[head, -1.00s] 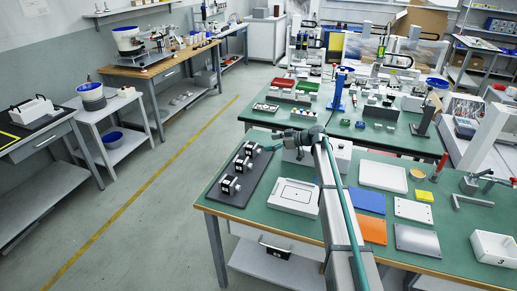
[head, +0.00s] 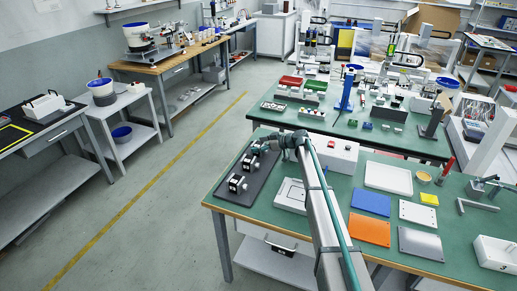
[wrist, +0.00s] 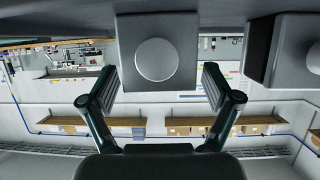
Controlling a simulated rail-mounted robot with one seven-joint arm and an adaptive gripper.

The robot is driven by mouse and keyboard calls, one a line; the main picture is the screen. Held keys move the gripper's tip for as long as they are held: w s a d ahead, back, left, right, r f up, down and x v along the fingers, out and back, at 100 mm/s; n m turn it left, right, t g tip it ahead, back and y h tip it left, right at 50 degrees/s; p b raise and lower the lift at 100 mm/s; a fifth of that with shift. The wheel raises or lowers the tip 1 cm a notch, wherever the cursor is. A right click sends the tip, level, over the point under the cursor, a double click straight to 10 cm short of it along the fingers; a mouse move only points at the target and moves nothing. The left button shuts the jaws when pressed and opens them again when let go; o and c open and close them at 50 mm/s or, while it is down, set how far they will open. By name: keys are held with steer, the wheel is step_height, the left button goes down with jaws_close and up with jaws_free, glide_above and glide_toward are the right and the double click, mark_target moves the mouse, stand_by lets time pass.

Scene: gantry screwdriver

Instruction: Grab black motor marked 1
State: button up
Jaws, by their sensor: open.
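Several black motors with silver faces stand in a row on a dark tray (head: 226,205): a near one (head: 236,184), a middle one (head: 249,163) and a far one (head: 257,148). I cannot read any number on them. My gripper (head: 268,147) is at the far end of the row, beside the far motor. In the wrist view my gripper (wrist: 158,74) is open. A motor with a round silver face (wrist: 157,60) lies between its fingers, with a gap on both sides. A second motor (wrist: 285,50) is at the right.
The tray lies on the left end of a green-topped table (head: 340,183). A white fixture (head: 291,195) and a white box (head: 337,155) are right of it. Blue (head: 371,201) and orange (head: 370,229) plates lie farther right. The floor left of the table is clear.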

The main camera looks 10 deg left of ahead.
jaws_close()
stand_by(0.5)
steer(key=shift+r, duration=0.15)
